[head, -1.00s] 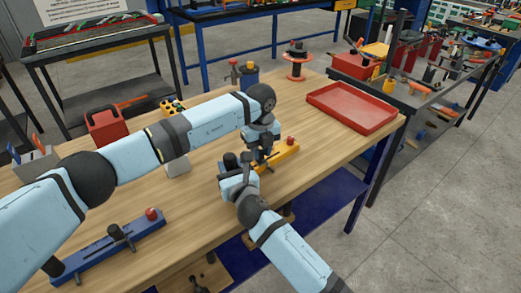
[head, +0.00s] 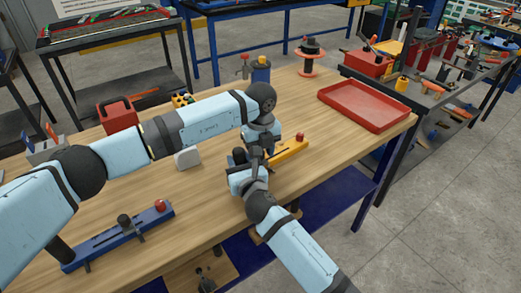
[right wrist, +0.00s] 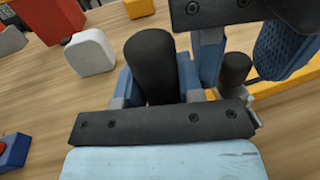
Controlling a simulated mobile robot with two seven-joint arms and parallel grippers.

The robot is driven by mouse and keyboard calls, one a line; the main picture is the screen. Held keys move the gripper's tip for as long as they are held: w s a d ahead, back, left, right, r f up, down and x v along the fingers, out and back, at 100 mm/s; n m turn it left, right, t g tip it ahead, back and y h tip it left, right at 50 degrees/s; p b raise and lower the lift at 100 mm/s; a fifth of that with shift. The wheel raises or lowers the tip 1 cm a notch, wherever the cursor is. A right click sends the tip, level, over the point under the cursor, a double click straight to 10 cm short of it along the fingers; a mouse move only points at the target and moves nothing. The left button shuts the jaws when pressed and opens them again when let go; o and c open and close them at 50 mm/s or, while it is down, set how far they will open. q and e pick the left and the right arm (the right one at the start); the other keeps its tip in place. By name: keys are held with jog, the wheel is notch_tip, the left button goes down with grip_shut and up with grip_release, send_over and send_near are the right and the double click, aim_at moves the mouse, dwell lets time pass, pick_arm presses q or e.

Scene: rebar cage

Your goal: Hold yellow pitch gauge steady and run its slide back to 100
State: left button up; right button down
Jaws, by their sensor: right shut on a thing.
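The yellow pitch gauge (head: 289,150) lies on the wooden bench, with a red knob (head: 300,137) at its far end. Its near part is hidden by my grippers. My right gripper (head: 240,160) is at its near end. In the right wrist view, my right gripper (right wrist: 157,88) is shut on a thick black upright handle (right wrist: 153,60). My left gripper (head: 260,150) comes down over the gauge. In the right wrist view, my left gripper (right wrist: 243,55) has its fingers apart, on either side of a smaller dark knob (right wrist: 235,68). I cannot read the scale.
A blue gauge (head: 118,236) with a red knob lies at the bench's front left. A red tray (head: 365,105) lies at the right end. Bare bench lies between the tray and yellow gauge.

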pick_arm(q)
jog(key=shift+a, duration=0.15)
pick_arm(e)
jog(key=shift+w+d, duration=0.15)
jog(key=shift+d, duration=0.1)
pick_arm(q)
notch_tip(320, 180, up, 8)
jog(key=shift+r, duration=0.1)
pick_arm(e)
jog(key=shift+a+f, duration=0.1)
pick_arm(q)
jog(key=shift+d, duration=0.2)
jog(key=shift+a, duration=0.1)
pick_arm(e)
jog(key=c, duration=0.7)
grip_release()
jog(key=shift+a, duration=0.1)
